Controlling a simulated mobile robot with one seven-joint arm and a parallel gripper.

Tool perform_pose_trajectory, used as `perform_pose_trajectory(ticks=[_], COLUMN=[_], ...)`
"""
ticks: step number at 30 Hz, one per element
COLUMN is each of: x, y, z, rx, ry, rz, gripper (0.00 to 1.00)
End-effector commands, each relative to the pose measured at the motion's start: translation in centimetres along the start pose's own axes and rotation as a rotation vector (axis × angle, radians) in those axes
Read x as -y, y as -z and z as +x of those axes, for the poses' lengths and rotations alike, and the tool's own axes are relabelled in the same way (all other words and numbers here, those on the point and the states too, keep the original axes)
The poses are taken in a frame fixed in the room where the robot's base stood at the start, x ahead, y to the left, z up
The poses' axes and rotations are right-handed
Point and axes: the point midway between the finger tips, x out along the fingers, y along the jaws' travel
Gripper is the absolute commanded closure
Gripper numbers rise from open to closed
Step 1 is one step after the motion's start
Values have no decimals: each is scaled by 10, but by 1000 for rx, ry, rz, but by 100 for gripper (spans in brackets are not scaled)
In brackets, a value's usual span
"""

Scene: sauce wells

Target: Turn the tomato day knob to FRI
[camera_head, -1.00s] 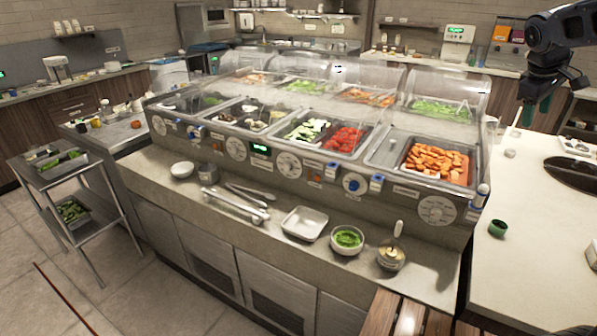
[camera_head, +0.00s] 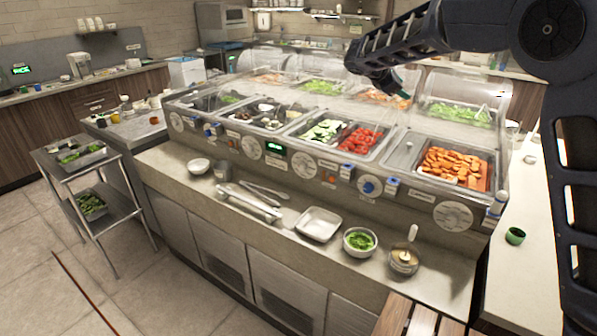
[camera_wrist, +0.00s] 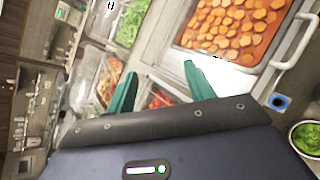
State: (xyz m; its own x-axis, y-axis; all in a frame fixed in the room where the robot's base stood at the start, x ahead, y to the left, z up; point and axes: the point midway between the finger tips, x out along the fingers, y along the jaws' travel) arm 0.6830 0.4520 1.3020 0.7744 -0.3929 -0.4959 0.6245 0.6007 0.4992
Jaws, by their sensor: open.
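Red chopped tomatoes (camera_head: 362,138) fill a pan in the middle of the sauce-well counter. Several round white dials line the counter's front panel, including one below the cucumber (camera_head: 303,165) and one at the right (camera_head: 453,215). A blue knob (camera_head: 370,186) sits on the panel below and right of the tomatoes. The dial lettering is too small to read, so I cannot tell which is the tomato day knob. My gripper (camera_head: 398,82) is over the wells near the clear covers, apart from the panel. In the wrist view, its green fingers (camera_wrist: 158,66) are spread and empty.
Clear curved covers (camera_head: 385,75) stand over the rear pans. A green cup (camera_head: 515,236) stands on the right counter.

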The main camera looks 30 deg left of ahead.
Motion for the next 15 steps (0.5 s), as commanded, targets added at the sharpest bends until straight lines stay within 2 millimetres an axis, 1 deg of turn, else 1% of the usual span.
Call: perform_pose_trajectory(ticks=[1,2,3,5,6,8,9,12,15], x=[-9,-14,-20,-28,-32,-38,-40,-43,-43], y=[26,38,55,80,97,121,136,169,193], z=[-20,-30,-45,-68,-84,-110,-127,-165,-195], rx=[18,31,47,73,91,120,138,180,213], ry=[-45,-71,-105,-158,-194,-248,-283,-357,-415], rz=[-50,-79,-116,-170,-204,-256,-285,-349,-394], gripper=[47,47,47,47,47,47,47,47,47])
